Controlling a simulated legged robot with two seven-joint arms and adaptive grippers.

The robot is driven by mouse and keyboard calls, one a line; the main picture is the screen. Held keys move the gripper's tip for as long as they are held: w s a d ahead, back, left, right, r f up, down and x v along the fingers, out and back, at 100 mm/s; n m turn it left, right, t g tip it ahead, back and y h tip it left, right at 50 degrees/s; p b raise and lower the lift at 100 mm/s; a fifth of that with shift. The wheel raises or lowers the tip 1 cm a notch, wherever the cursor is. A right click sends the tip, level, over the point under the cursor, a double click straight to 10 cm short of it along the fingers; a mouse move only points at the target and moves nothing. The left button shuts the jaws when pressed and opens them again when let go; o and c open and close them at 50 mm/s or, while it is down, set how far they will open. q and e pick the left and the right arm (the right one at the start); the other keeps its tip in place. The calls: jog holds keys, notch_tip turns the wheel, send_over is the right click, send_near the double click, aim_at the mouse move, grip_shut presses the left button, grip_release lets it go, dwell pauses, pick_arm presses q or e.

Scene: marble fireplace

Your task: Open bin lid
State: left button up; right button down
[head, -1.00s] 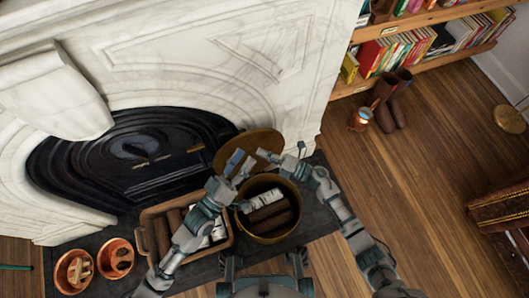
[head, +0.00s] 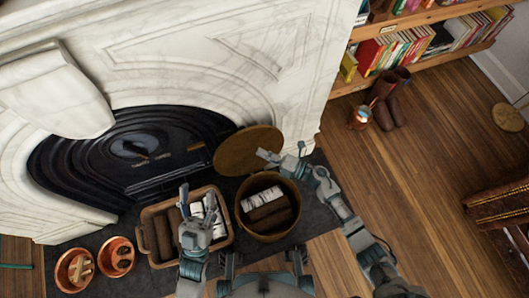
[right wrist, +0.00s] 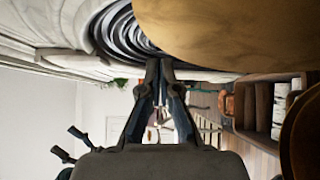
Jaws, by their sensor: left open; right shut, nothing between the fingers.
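The bin (head: 243,222) is a round, brass-coloured tub on the dark hearth, with its mouth uncovered and logs inside. Its round lid (head: 240,153) is raised and leans back behind the bin, toward the fireplace. In the right wrist view the lid (right wrist: 240,30) fills the top, and part of the bin (right wrist: 302,135) shows at the right edge. My right gripper (head: 263,154) is shut and empty, by the right part of the lid; I cannot tell if it touches. My left gripper (head: 194,194) is open and empty above the log basket, left of the bin.
The log basket (head: 146,222) stands left of the bin. Two copper pots (head: 75,271) (head: 117,257) sit further left. The black fireplace (head: 137,148) is behind. Boots (head: 384,101) and a copper jug (head: 361,118) stand by the bookshelf.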

jog(key=v, duration=1.2)
